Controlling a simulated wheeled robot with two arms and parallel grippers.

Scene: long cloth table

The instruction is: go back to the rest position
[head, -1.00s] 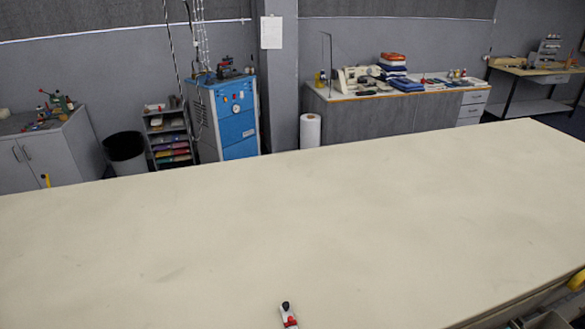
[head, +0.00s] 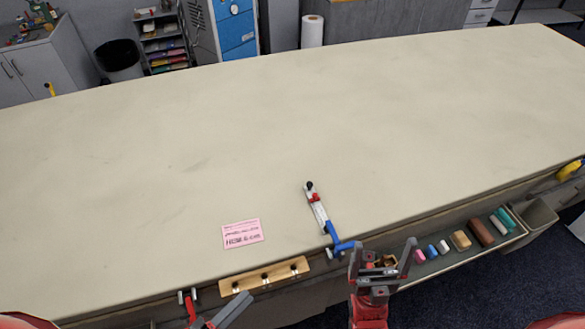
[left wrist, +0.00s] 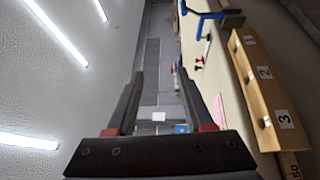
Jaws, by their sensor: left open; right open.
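My left gripper (head: 222,308) is at the bottom of the head view, partly cut off, near the table's front edge and below the wooden hook strip. In the left wrist view its two dark fingers (left wrist: 160,82) stand apart with nothing between them. My right gripper (head: 382,254) is in front of the table's front edge, before the tray of small items. Its grey fingers point up and stand wide apart, with no held object visible.
The cloth table (head: 150,180) is mostly bare. Near its front lie a pink card (head: 242,233) and a white-and-red tool (head: 316,207) by a blue clamp (head: 340,247). A wooden hook strip (head: 265,277) and a tray (head: 440,262) of colored pieces line the front edge.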

